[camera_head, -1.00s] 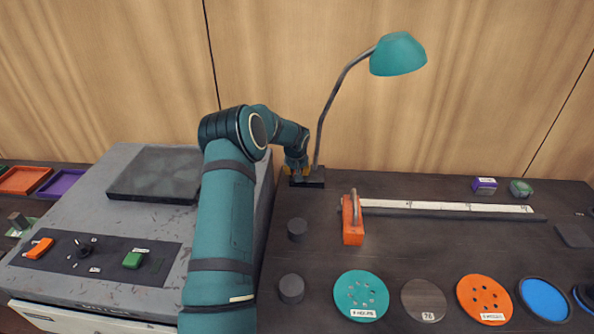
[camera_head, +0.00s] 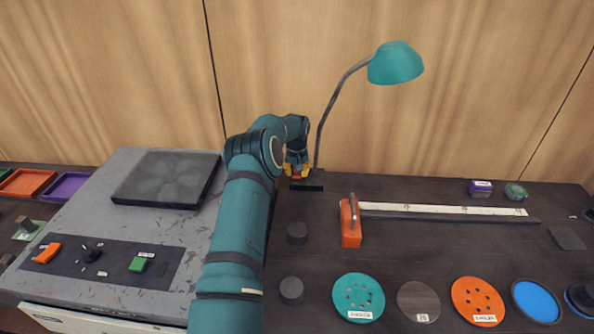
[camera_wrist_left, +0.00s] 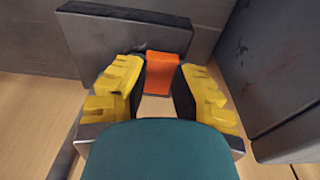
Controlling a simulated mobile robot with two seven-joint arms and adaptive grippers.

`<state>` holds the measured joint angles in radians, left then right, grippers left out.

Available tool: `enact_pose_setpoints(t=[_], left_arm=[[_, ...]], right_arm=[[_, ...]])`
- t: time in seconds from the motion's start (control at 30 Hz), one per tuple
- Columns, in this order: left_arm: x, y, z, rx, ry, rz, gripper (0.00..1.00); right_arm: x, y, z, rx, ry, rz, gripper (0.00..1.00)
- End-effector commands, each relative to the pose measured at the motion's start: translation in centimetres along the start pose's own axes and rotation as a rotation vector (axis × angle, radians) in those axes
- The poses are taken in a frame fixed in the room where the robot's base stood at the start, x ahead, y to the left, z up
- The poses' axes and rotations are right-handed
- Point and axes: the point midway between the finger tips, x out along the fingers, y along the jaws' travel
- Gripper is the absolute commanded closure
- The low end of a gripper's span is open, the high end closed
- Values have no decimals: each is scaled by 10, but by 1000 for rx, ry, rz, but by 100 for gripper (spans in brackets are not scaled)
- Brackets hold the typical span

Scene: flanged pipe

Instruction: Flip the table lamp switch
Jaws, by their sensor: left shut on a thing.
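The table lamp has a teal shade (camera_head: 396,63) on a thin curved stem (camera_head: 333,100). Its dark square base (camera_head: 308,184) stands at the back of the bench, near the wood wall. My left gripper (camera_head: 298,172), with yellow fingers, is at the base just left of the stem. In the left wrist view, the orange switch (camera_wrist_left: 162,73) stands on the dark base (camera_wrist_left: 130,42). The left fingertips (camera_wrist_left: 160,75) are shut on the switch, one on each side. The switch itself is mostly hidden in the head view. My right gripper is not in view.
A grey machine (camera_head: 110,268) stands left of the arm. The bench between ruler and discs is clear.

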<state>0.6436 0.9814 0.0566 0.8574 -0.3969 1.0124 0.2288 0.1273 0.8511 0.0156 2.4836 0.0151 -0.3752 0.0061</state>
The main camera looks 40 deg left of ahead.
Motion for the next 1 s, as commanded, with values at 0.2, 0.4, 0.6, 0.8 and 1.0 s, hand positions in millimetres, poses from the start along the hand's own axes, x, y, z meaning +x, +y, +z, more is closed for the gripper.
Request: enact_pose_setpoints(t=[0.2, 0.4, 0.6, 0.8, 1.0], left_arm=[[3, 0, 2, 2, -19, 0, 100], [4, 0, 3, 2, -19, 0, 62], [2, 0, 2, 1, -16, 0, 38], [0, 0, 1, 1, -13, 0, 38], [-23, 0, 0, 2, -10, -1, 38]], right_arm=[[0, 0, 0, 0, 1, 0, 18], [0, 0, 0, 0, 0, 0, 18], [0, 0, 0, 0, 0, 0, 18], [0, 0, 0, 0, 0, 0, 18], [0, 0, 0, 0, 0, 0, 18]])
